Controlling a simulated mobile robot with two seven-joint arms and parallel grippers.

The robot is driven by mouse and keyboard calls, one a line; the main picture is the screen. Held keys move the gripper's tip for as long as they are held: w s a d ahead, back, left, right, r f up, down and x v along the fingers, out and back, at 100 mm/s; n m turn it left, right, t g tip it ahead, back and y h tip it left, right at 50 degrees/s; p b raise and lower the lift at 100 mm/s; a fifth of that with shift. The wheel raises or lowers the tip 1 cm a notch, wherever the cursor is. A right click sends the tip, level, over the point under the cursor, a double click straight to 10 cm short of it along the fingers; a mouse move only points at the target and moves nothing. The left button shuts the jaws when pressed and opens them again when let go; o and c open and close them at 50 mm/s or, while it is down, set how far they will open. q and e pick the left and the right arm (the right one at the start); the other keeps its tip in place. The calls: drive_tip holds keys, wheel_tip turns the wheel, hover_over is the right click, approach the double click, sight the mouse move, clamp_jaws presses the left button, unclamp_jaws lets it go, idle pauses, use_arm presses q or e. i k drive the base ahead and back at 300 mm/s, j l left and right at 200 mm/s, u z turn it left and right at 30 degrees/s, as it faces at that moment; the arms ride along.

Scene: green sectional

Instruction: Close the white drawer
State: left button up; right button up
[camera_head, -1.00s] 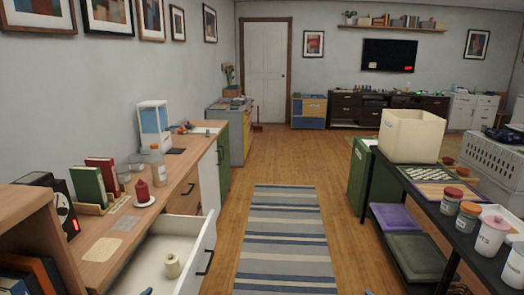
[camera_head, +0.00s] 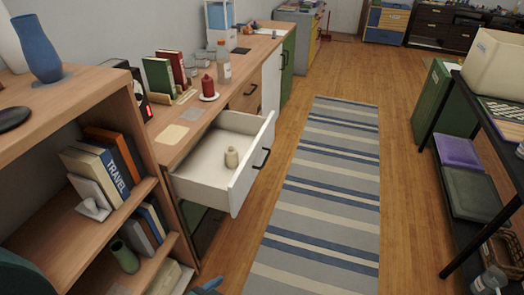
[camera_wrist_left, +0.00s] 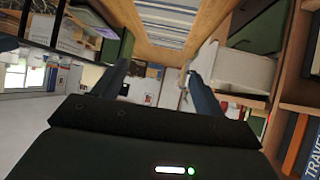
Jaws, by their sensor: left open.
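The white drawer (camera_head: 253,166) is pulled open from the wooden cabinet, with a black handle (camera_head: 262,158) on its front. The drawer also shows in the left wrist view (camera_wrist_left: 238,70), to the right of the fingers. My left gripper (camera_wrist_left: 158,76) has its two dark blue fingers spread wide with nothing between them. In the head view only a blue bit of it (camera_head: 207,287) shows at the bottom edge, nearer to me than the drawer and apart from it. My right gripper is not in view.
A wooden bookshelf (camera_head: 94,75) with books stands at left, close to the drawer. A striped rug (camera_head: 325,190) lies on clear floor to the drawer's right. A black rack (camera_head: 461,202) stands at far right. A red candle (camera_head: 207,87) and bottle sit on the cabinet top.

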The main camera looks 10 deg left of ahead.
sight(202, 176)
drive_tip(key=i+l+z, duration=0.1)
drive_tip(key=z, duration=0.3)
drive_tip(key=i+z, duration=0.4)
drive_tip(key=i+l, duration=0.1)
drive_tip(key=i, duration=3.1)
drive_tip(key=i+u, duration=0.15)
drive_tip(key=u, duration=0.3)
drive_tip(key=i+u, duration=0.2)
drive_tip(key=u, duration=0.25)
drive_tip(key=i+l+u, duration=0.15)
drive_tip(key=u, duration=2.05)
drive_tip(key=i+j+u, duration=0.1)
drive_tip(key=i+u, duration=0.35)
drive_tip(key=u, duration=0.15)
